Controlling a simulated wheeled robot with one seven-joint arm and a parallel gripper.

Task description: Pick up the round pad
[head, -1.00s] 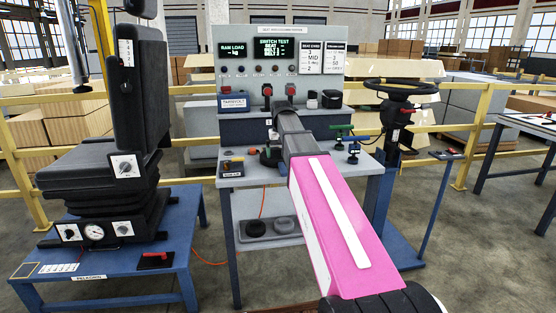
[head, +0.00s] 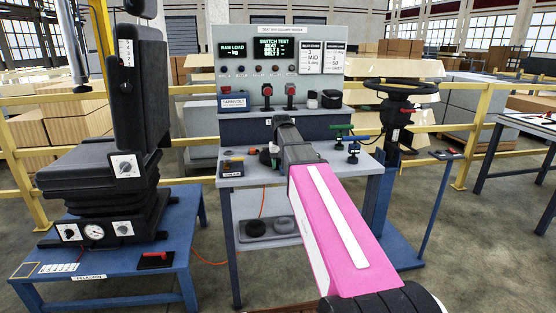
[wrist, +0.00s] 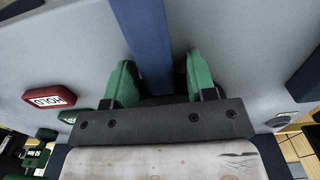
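I cannot tell whether one is the round pad. A dark rounded thing (head: 266,156) also shows on the trolley top, partly hidden by my arm. My gripper is over the trolley top, mostly hidden behind my arm in the head view. In the wrist view my gripper (wrist: 161,84) has its two green fingertips well apart. A blue strip and grey surfaces lie beyond them. A dark shape shows low between the fingers, too unclear to name.
The trolley's upright panel (head: 295,48) rises behind the top, with red levers below its screens. Green and blue clamps (head: 353,147) stand right of my arm. A black seat (head: 100,170) is on the left, a steering wheel (head: 400,88) on the right. A red HOLD block (wrist: 48,98) shows.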

